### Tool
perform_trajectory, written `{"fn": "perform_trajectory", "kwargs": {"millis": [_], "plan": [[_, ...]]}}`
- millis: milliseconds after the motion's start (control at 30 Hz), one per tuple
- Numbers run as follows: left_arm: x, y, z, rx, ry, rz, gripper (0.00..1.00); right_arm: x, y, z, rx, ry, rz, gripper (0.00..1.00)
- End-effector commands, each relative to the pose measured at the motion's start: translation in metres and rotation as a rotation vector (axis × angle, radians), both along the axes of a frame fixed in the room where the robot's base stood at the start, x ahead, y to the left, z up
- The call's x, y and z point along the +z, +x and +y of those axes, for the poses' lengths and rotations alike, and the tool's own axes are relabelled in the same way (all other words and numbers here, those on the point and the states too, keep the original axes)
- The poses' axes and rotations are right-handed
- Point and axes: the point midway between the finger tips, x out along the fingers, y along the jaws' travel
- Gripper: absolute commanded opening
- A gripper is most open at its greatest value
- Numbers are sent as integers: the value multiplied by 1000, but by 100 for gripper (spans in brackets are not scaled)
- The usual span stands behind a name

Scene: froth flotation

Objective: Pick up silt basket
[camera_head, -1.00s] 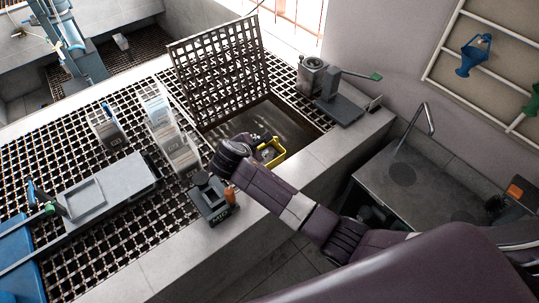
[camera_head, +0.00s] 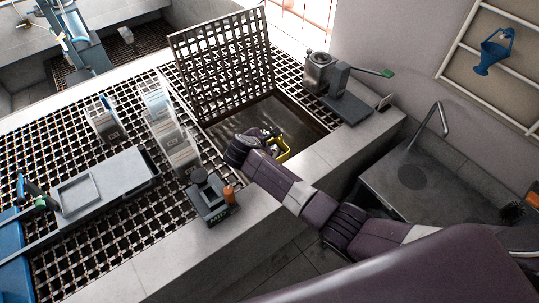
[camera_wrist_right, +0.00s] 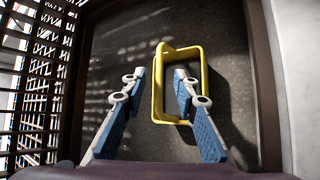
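The silt basket shows as a yellow rectangular frame (camera_wrist_right: 203,95) in the right wrist view, over the dark floor of an open pit. In the head view a yellow corner of it (camera_head: 284,151) shows beyond my right gripper (camera_head: 266,136), which hides the rest. In the wrist view my right gripper (camera_wrist_right: 158,78) is open. Its left finger is outside the basket's left wall and its right finger is within the frame, so the wall lies between them with gaps visible. Whether the basket touches the floor, I cannot tell. My left gripper is not in view.
A raised grate (camera_head: 222,62) stands at the pit's back edge. A concrete ledge (camera_head: 330,150) runs along the near right side. A grey device with a green-tipped lever (camera_head: 340,95) and a small dark block device (camera_head: 211,196) stand close by.

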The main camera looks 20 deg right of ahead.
Motion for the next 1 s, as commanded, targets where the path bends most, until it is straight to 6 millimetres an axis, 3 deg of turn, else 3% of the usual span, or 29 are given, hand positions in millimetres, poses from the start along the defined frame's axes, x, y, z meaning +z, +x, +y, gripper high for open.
{"fn": "perform_trajectory", "kwargs": {"millis": [233,567,800,1000], "plan": [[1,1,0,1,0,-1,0,-15,15,-9,0,0,0,27],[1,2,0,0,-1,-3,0,-18,16,-11,-1,1,0,27],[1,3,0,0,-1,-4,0,-18,16,-11,-1,1,0,1],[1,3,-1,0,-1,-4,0,-18,16,-11,-1,1,0,0]]}}
